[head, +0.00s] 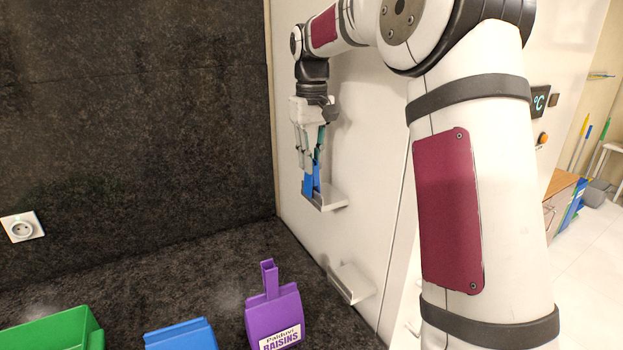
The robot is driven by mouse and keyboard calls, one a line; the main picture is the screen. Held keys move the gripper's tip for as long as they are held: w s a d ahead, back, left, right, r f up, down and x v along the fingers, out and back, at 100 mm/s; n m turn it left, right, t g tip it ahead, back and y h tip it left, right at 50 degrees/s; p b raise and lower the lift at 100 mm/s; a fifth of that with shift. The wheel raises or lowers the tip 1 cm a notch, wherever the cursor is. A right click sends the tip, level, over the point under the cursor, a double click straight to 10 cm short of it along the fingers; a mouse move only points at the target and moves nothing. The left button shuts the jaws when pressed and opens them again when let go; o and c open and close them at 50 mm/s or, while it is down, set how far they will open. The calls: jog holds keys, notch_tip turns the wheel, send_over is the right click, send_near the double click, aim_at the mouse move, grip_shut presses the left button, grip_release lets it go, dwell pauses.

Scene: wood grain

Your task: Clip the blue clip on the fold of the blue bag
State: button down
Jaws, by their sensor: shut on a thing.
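My gripper (310,172) points down beside the pale wall and is shut on the blue clip (309,187). The clip is at the upper small white ledge (334,201); I cannot tell whether it still touches that ledge. The blue bag (181,336) is at the bottom of the head view on the dark counter, with only its upper part in the picture. My gripper is well above and to the right of the bag, apart from it.
A purple bag (289,312) labelled raisins stands right of the blue bag, with a purple clip (269,281) at its top. A lower white ledge (351,284) juts from the wall. The dark counter (215,268) behind the bags is clear.

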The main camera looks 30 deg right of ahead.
jog(key=shift+r, duration=0.2)
jog(key=shift+r, duration=1.35)
notch_tip(320, 180, up, 3)
jog(key=shift+s, duration=0.1)
dwell(0.4)
jog(key=s+a+r+p, duration=0.1)
jog(key=s+r+p, duration=0.1)
jog(key=s, duration=0.5)
jog(key=s+a+r+p, duration=0.2)
jog(key=s+p, duration=0.3)
jog(key=s, duration=0.2)
jog(key=shift+s+p, duration=0.25)
jog(key=shift+p, duration=0.05)
dwell(0.5)
